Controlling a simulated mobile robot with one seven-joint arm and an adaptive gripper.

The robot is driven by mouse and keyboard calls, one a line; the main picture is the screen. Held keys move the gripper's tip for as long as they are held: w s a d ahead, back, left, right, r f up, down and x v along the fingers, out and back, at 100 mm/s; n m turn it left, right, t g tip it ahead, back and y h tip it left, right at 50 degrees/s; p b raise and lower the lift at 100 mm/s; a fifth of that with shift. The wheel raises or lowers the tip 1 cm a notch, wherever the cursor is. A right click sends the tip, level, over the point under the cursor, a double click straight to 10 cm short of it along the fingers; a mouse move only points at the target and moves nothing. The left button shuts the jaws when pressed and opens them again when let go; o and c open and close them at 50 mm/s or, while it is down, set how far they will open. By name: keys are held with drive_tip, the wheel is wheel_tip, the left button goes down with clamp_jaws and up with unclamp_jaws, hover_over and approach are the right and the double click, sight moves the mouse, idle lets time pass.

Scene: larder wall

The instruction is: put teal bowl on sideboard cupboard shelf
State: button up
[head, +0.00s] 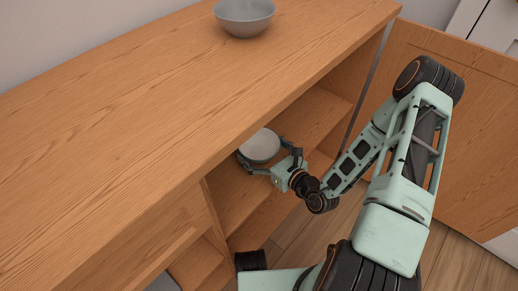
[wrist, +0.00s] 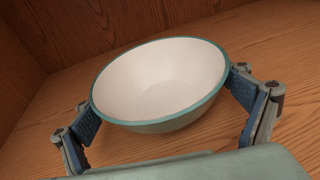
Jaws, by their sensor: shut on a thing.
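The teal bowl (wrist: 160,85) has a white inside and a teal rim and outside. In the wrist view it sits upright between the two fingers of my gripper (wrist: 168,110), which is shut on it from both sides. In the head view the bowl (head: 260,146) is inside the open cupboard, over the upper shelf (head: 237,196) of the sideboard (head: 130,120). My gripper (head: 266,155) reaches in from the front right. The bowl looks close to the shelf wood; I cannot tell whether its base touches it.
A grey bowl (head: 244,16) stands on the sideboard top. The open cupboard door (head: 455,110) is at the right, beyond my arm. A lower compartment (head: 254,231) lies under the shelf. In the wrist view, the cupboard's back wall (wrist: 120,25) rises behind the bowl, with bare shelf to the right.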

drive_tip(key=shift+r, duration=0.1)
drive_tip(key=o, duration=1.2)
drive_tip(key=shift+f, duration=0.2)
drive_tip(key=shift+r, duration=0.3)
drive_tip(key=p+v, duration=0.3)
drive_tip(key=v, duration=0.7)
drive_tip(key=shift+s+d, duration=0.2)
drive_tip(key=shift+s, duration=0.05)
drive_tip(key=shift+s+d+r, duration=0.1)
drive_tip(key=shift+s+d, duration=0.25)
drive_tip(key=shift+s, duration=0.25)
